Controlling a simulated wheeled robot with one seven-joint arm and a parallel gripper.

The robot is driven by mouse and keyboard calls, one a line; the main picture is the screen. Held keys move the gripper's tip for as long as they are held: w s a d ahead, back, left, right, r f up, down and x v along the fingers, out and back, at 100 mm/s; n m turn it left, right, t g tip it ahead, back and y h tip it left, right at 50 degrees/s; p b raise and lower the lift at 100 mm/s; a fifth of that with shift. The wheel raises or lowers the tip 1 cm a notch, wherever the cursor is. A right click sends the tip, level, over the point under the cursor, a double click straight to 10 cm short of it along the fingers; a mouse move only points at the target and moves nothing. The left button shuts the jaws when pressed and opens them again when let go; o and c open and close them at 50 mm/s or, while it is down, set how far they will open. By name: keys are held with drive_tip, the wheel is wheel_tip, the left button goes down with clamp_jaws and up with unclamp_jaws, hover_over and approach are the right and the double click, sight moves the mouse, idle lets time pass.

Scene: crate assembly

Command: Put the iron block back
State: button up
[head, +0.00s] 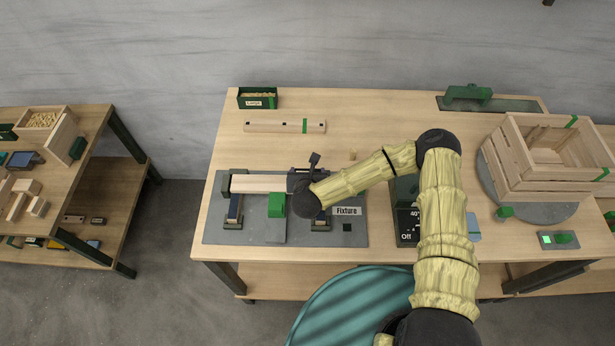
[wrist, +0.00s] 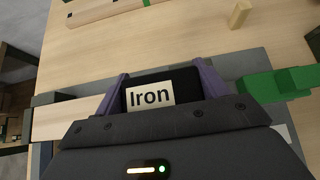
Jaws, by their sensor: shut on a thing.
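The iron block (wrist: 184,84), black with a white label reading "Iron", sits between the two purple fingers of my gripper (wrist: 162,82) in the wrist view. The fingers are shut on its sides. In the head view my gripper (head: 308,178) is over the right part of the grey fixture (head: 262,236), and the block is mostly hidden by my wrist there. A pale wooden slat (head: 258,183) lies across the fixture and also shows left of the block in the wrist view (wrist: 72,115). I cannot tell whether the block touches anything beneath it.
A green handle (head: 276,205) stands on the fixture. A dark square (head: 347,227) marks its lower right. Behind lie a wooden strip (head: 270,126) and a green bin (head: 257,98). A slatted crate (head: 520,180) stands at the right. The table's back middle is mostly clear.

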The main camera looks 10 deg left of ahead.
sight(308, 170)
drive_tip(key=shift+r, duration=0.2)
wheel_tip(308, 170, up, 10)
drive_tip(key=b, duration=0.2)
drive_tip(key=shift+f+b, duration=0.1)
drive_tip(key=shift+b, duration=0.2)
drive_tip(key=shift+w, duration=0.1)
idle(0.3)
